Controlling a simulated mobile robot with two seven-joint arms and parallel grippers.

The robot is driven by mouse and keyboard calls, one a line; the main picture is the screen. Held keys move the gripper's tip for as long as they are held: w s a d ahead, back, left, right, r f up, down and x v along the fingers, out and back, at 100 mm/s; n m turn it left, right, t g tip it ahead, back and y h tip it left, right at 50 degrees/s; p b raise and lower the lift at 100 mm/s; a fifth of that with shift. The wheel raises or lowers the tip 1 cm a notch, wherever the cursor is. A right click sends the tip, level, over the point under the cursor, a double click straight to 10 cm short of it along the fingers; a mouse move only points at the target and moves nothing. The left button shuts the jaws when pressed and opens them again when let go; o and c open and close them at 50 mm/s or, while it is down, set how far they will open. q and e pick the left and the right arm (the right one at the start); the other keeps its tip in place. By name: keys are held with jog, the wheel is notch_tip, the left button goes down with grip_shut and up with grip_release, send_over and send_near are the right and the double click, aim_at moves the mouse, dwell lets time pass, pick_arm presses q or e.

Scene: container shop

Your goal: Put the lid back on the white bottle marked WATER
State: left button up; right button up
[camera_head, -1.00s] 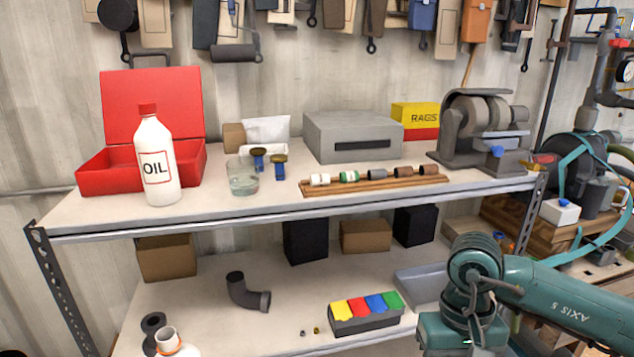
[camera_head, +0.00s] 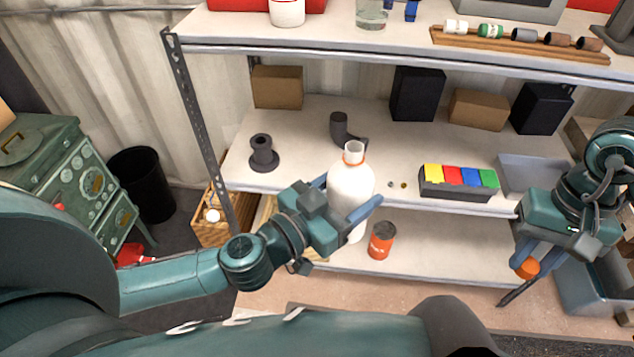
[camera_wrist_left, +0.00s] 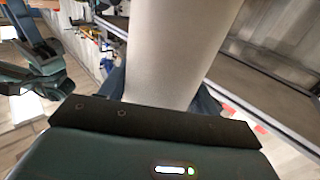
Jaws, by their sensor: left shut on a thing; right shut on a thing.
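The white bottle (camera_head: 350,187) is upright in front of the shelf, its neck open and bare with an orange ring below it. No WATER marking shows on the side facing me. My left gripper (camera_head: 348,200) is shut around the bottle's body; its pale wall (camera_wrist_left: 180,50) fills the middle of the left wrist view. An orange lid (camera_head: 527,268) is at the fingertips of my right gripper (camera_head: 526,262), which points down at the right, well apart from the bottle and lower than its neck. The fingers partly hide the lid.
The middle shelf (camera_head: 290,125) behind the bottle holds a dark pipe elbow (camera_head: 342,128), a black flanged piece (camera_head: 263,155) and a coloured-block tray (camera_head: 455,195). An orange can (camera_head: 382,242) stands on the lower shelf. A grey bin (camera_head: 590,290) is beside my right gripper.

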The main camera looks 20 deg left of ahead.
aim_at(369, 198)
pick_arm(q)
jog(key=shift+w+d+r+m+g+h, duration=0.1)
jog(key=shift+d+m+g+h, duration=0.3)
jog(key=shift+d, duration=0.3)
jog(key=shift+w+d+m+g+h, duration=0.1)
jog(key=shift+d+m+g+h, duration=0.2)
jog(key=shift+d+h, duration=0.3)
jog(key=shift+w+d+r+m+g+h, duration=0.1)
jog(key=shift+d+m+g+h, duration=0.25)
jog(key=shift+d, duration=0.4)
jog(key=shift+f, duration=0.1)
pick_arm(e)
jog(key=shift+a, duration=0.1)
jog(key=w+a+r+m, duration=0.1)
jog(key=a+r+m, duration=0.4)
jog(key=a+r, duration=0.5)
jog(key=w+a+r+m+t+y, duration=0.1)
jog(key=a+r+m, duration=0.5)
jog(key=a, duration=0.8)
notch_tip(369, 198, up, 4)
jog(key=shift+w+a+f+m, duration=0.1)
jog(key=shift+w+a+m, duration=0.05)
jog(key=shift+a+m, duration=0.15)
jog(key=shift+d+f, duration=0.1)
jog(key=shift+f, duration=1.9)
jog(key=shift+f, duration=0.9)
